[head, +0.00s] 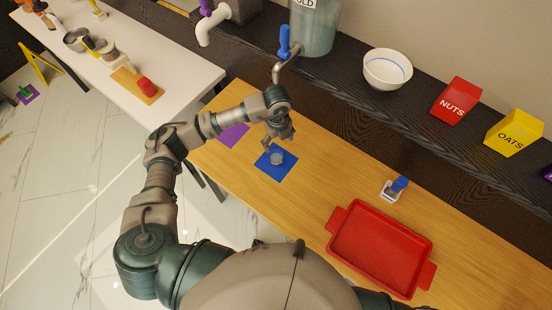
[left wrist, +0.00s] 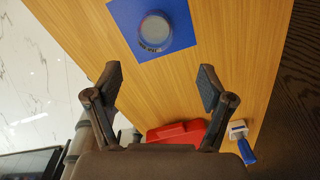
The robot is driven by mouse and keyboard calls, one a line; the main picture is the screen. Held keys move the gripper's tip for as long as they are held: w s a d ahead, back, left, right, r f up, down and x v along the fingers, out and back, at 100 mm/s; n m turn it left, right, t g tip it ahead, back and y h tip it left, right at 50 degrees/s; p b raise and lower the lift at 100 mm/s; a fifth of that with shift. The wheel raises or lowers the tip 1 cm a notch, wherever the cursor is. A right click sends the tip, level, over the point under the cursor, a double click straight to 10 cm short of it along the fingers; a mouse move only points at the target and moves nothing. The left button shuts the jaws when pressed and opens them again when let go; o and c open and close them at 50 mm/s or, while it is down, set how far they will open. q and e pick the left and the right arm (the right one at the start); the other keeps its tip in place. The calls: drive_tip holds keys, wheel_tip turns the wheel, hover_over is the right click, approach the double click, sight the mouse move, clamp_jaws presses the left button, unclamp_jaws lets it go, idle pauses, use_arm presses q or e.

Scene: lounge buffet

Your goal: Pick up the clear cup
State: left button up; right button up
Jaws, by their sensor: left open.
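The clear cup (head: 277,158) stands on a blue square mat (head: 282,174) on the wooden table. In the left wrist view the cup (left wrist: 155,31) shows as a greyish round shape near the top, on the blue mat (left wrist: 183,34). My left gripper (head: 279,137) is just above the cup in the head view. In the left wrist view its two fingers (left wrist: 161,88) are spread apart with nothing between them, and the cup lies beyond the fingertips. My right gripper is not in either view.
A red tray (head: 381,249) and a small white-and-blue item (head: 394,189) are on the wooden table (head: 325,184). A purple mat (head: 234,135) lies left of the cup. The dark shelf behind holds a dispenser (head: 314,27), a white bowl (head: 387,69), and red and yellow boxes.

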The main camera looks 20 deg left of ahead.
sight(276, 156)
use_arm(q)
drive_tip(key=f, duration=0.8)
drive_tip(key=f+p, duration=0.1)
drive_tip(key=f, duration=0.2)
drive_tip(key=shift+a+f, duration=0.3)
drive_tip(key=shift+f, duration=0.1)
drive_tip(key=shift+s, duration=0.1)
drive_tip(key=c, duration=1.3)
drive_tip(key=shift+r, duration=0.5)
drive_tip(key=shift+c, duration=0.2)
drive_tip(key=r, duration=0.2)
drive_tip(key=shift+s+d+r, duration=0.1)
drive_tip(key=shift+s+r, duration=0.15)
drive_tip(key=shift+r, duration=0.05)
drive_tip(key=s+d, duration=0.1)
drive_tip(key=s, duration=0.4)
drive_tip(key=s+d+r+b, duration=0.1)
drive_tip(key=s+d, duration=0.1)
drive_tip(key=s, duration=0.3)
drive_tip(key=s+d, duration=0.1)
drive_tip(key=s, duration=0.3)
drive_tip(key=shift+s+d+r, duration=0.25)
drive_tip(key=shift+s+d, duration=0.05)
drive_tip(key=shift+s, duration=0.1)
